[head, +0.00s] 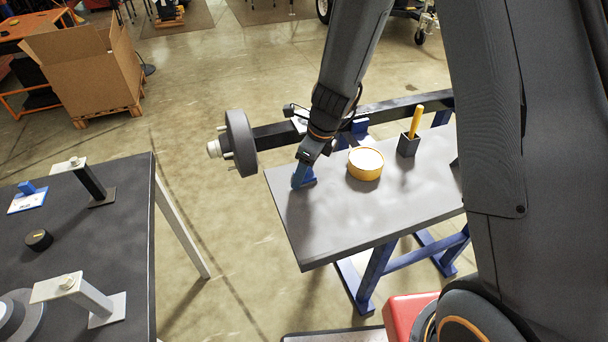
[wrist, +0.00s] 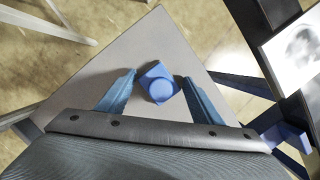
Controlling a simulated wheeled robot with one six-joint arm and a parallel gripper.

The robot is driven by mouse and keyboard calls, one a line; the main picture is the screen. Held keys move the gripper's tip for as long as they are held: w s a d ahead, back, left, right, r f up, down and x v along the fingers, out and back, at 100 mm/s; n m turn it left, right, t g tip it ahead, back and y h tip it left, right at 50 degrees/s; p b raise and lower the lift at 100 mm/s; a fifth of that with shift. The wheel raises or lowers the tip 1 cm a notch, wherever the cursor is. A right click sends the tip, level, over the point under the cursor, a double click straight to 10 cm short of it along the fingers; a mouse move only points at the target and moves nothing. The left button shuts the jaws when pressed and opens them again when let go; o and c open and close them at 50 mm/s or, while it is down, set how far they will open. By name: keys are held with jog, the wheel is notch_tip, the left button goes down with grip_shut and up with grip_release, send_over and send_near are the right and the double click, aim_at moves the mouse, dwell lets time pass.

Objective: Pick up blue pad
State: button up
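The blue pad (wrist: 161,84), a square base with a round knob on top, lies on the grey table (head: 325,225) near its left corner. In the wrist view it sits between the two blue fingers of my gripper (wrist: 158,78), with a gap on each side. My gripper is open, its fingertips on either side of the pad. In the head view my gripper (head: 300,178) is low over the table corner. There the pad (head: 311,183) is partly hidden behind the fingers.
A yellow round container (head: 365,164) and a dark cup (head: 408,146) with a yellow-handled tool (head: 416,122) stand to the right. A dark beam with a wheel hub (head: 238,143) runs behind the table. Another blue piece (head: 27,188) is on the left table (head: 120,240).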

jog(key=shift+c, duration=0.4)
notch_tip(320, 180, up, 10)
jog(key=shift+r, duration=0.1)
